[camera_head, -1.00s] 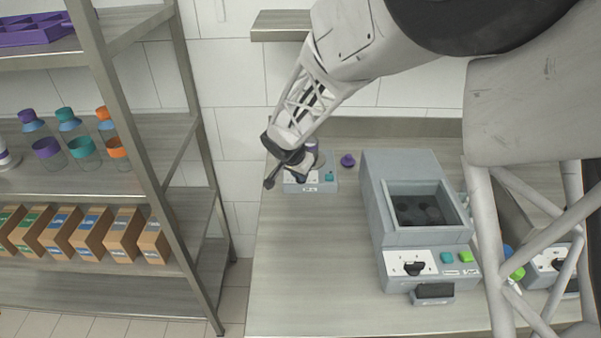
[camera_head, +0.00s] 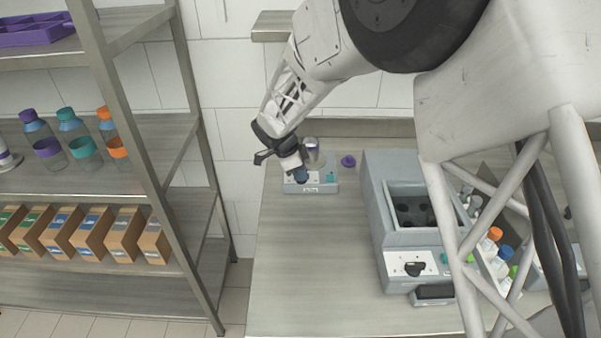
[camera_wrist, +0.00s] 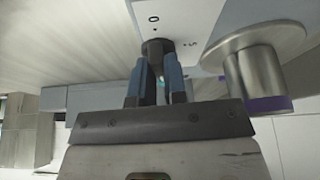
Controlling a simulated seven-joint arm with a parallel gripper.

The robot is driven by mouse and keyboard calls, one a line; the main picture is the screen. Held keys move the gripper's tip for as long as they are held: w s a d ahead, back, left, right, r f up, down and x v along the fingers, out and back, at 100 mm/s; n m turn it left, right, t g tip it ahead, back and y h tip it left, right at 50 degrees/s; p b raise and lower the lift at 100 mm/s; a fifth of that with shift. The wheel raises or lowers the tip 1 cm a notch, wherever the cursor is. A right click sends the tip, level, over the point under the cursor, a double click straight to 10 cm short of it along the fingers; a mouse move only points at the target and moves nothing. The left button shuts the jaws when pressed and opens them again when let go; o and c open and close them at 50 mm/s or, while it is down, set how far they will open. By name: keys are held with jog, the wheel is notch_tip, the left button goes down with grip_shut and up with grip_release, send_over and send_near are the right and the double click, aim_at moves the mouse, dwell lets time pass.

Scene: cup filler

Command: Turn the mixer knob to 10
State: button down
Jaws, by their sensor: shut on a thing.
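The mixer (camera_head: 318,188) is a small grey box with a white dial panel at the back left of the table. Its dark round knob (camera_wrist: 157,47) shows in the wrist view on the white dial panel (camera_wrist: 185,22), with a "0" and a "5" mark beside it. My gripper (camera_wrist: 155,72) is shut on the knob, one blue-grey finger on each side. In the head view my gripper (camera_head: 301,174) reaches down onto the front of the mixer and covers most of the knob. The knob's pointer and exact setting cannot be read.
A metal cup with a purple band (camera_wrist: 258,70) stands on the mixer, close beside my fingers. A purple cap (camera_head: 348,161) lies to the right. A larger grey machine (camera_head: 372,215) with its own black knob (camera_head: 415,269) stands further right. The table's front left is clear.

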jog(key=shift+m, duration=0.6)
jog(key=c, duration=1.2)
grip_release()
jog(key=shift+o, duration=0.2)
jog(key=shift+r, duration=0.1)
jog(key=v, duration=0.7)
jog(key=shift+a+r, duration=0.2)
jog(key=shift+r, duration=0.1)
jog(key=shift+w, duration=0.1)
jog(key=shift+d, duration=0.1)
